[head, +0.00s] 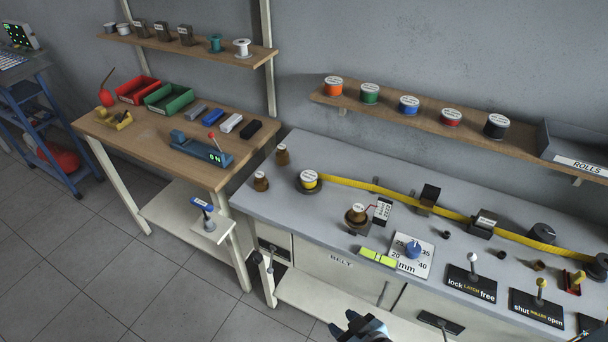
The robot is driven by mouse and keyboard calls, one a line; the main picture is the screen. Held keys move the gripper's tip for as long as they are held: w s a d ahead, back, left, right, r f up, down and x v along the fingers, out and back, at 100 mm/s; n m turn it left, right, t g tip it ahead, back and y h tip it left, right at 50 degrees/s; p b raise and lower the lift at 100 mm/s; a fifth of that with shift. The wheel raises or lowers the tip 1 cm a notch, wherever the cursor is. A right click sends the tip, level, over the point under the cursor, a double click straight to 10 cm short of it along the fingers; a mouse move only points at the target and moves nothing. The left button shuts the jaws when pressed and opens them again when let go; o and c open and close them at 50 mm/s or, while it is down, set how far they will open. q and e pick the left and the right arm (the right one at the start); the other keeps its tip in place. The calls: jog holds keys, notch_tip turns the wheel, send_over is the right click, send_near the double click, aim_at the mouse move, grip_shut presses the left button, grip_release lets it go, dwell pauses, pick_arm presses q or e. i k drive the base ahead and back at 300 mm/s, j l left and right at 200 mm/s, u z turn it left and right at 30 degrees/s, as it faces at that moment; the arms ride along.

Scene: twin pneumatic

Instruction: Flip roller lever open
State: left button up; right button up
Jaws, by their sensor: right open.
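The roller lever (540,291) has a yellow knob on a short stem. It stands on a black plate (520,310) reading "shut" on its left and "open" on its right, at the right front of the grey bench. The lever looks near upright; I cannot tell which side it is set to. My right gripper (355,322) is at the bottom edge of the picture, in front of the bench, well left of the lever and apart from it. It is open, and I see nothing between its fingers. My left gripper is out of view.
A white-knobbed latch lever (473,264) stands just left of the roller lever. A red block with a yellow part (574,280) is close on its right. A yellow belt (455,215) runs across the bench (300,215).

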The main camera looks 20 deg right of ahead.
aim_at(541, 282)
jog(key=z, duration=2.4)
